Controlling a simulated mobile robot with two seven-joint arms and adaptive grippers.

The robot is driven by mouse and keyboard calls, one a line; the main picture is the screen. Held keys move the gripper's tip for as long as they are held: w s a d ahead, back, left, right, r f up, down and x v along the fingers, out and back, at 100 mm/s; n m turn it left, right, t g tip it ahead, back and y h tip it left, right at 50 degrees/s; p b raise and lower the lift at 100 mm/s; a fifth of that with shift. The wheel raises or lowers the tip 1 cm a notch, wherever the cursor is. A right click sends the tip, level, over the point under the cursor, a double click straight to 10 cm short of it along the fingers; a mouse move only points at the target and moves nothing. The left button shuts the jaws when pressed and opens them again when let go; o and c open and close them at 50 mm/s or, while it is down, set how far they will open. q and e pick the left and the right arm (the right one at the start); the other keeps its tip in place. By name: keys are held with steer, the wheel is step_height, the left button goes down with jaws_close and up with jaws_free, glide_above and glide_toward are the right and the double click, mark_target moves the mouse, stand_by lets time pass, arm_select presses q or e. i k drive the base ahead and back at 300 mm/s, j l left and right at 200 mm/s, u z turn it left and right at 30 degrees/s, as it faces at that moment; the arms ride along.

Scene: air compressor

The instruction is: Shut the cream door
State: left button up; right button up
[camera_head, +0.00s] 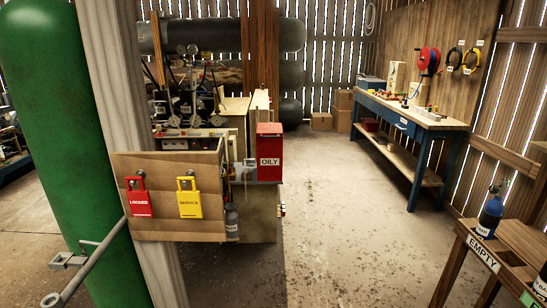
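A cream panel (236,108) stands in the middle of the view, behind the wooden lock board and left of the red bin marked OILY. A narrow pale upright piece (260,103) stands beside it, seen nearly edge-on. I cannot tell for sure which of these is the cream door, or how far it stands open. The red bin and the board hide the lower parts. Neither of my grippers is in view.
The wooden board (160,224) carries red and yellow padlocks. The red OILY bin (269,155) stands beside it. A grey post and a green cylinder (45,130) block the left. A workbench (420,118) stands right; an EMPTY rack (483,250) is near right. Floor between is clear.

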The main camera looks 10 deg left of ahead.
mark_target(219, 148)
steer(key=i+l+u, duration=0.1)
steer(key=i+u, duration=0.3)
steer(key=i, duration=0.15)
steer(key=i+l+u, duration=0.35)
steer(key=i, duration=0.2)
steer(key=i+l, duration=0.5)
steer(key=i+l+u, duration=0.1)
steer(key=l, duration=0.2)
steer(key=i+l+u, duration=0.15)
steer(key=l, duration=0.2)
steer(key=i+l+u, duration=0.1)
steer(key=l+u, duration=0.1)
steer(key=u, duration=0.35)
steer(key=i+l+u, duration=0.1)
steer(key=u, duration=0.35)
